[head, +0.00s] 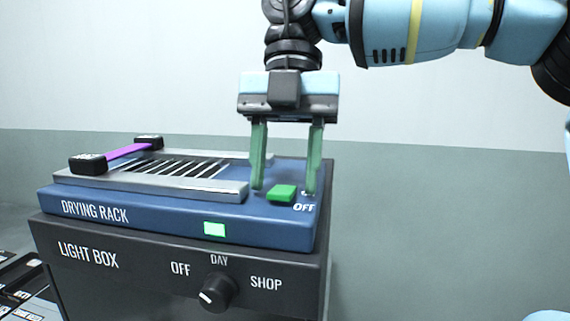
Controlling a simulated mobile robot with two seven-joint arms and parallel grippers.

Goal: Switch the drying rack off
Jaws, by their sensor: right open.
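The drying rack (140,221) is a blue unit with a grey slatted top, resting on a dark box. A green rocker switch (282,193) sits on its top at the right, beside an "OFF" label. A lit green indicator (214,229) shows on its front face. My right gripper (285,190) points down over the switch, open, with one green finger on each side of it. I cannot tell whether the fingers touch the switch or the rack's top. The marking behind the right fingertip is partly hidden. My left gripper is not in view.
The dark light box (140,262) under the rack has a knob (217,292) with OFF, DAY and SHOP labels. A purple strip (127,151) with black end blocks lies across the rack's left end. Dark labelled items (25,285) are at the lower left.

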